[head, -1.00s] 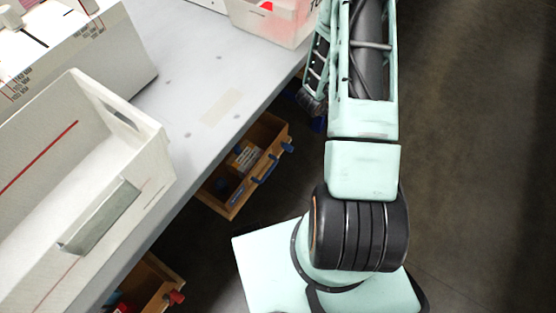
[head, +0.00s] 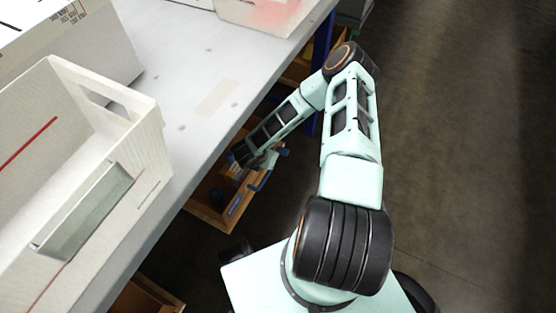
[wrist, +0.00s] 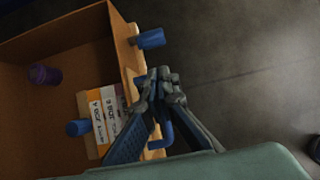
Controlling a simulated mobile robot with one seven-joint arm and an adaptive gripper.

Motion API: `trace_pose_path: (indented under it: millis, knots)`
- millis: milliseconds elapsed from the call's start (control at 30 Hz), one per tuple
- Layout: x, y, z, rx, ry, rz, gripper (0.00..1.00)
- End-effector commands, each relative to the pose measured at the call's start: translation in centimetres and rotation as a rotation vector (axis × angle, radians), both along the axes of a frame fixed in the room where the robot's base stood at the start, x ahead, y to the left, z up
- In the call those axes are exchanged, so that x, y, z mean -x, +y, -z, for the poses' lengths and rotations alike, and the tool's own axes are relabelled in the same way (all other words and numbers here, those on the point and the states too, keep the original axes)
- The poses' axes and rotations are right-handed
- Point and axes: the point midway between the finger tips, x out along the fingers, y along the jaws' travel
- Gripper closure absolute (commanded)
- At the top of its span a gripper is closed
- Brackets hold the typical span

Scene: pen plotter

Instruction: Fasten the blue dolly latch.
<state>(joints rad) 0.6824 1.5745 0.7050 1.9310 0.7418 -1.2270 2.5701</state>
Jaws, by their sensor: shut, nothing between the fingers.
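An open wooden crate on the floor (head: 207,216), under the table's edge, carries blue fittings; I take it as the blue dolly. In the wrist view a blue peg (wrist: 151,39) juts from the crate's rim (wrist: 131,60), and a blue bar (wrist: 165,131) shows beside my fingers. I cannot tell which is the latch. My gripper (wrist: 163,74) is shut and empty over the rim; whether it touches the bar is unclear.
The crate holds a labelled orange-and-white box (wrist: 104,113), a purple cylinder (wrist: 42,74) and a blue cylinder (wrist: 78,127). The grey table (head: 190,110) bears a white bin (head: 150,150). A second wooden crate (head: 145,298) is at bottom left. The floor on the right is clear.

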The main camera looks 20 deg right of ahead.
Motion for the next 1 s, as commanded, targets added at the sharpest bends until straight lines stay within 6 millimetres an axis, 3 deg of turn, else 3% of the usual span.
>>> trace_pose_path:
  millis: [267, 700, 1000]
  knots:
    - [-0.1, -0.1, 0.3, 0.001, 0.001, -0.002, 1.00]
    - [-2.4, -3.1, 6.4, 0.001, 0.001, 0.001, 1.00]
    - [-3.3, -4.3, 8.4, 0.001, 0.002, -0.001, 1.00]
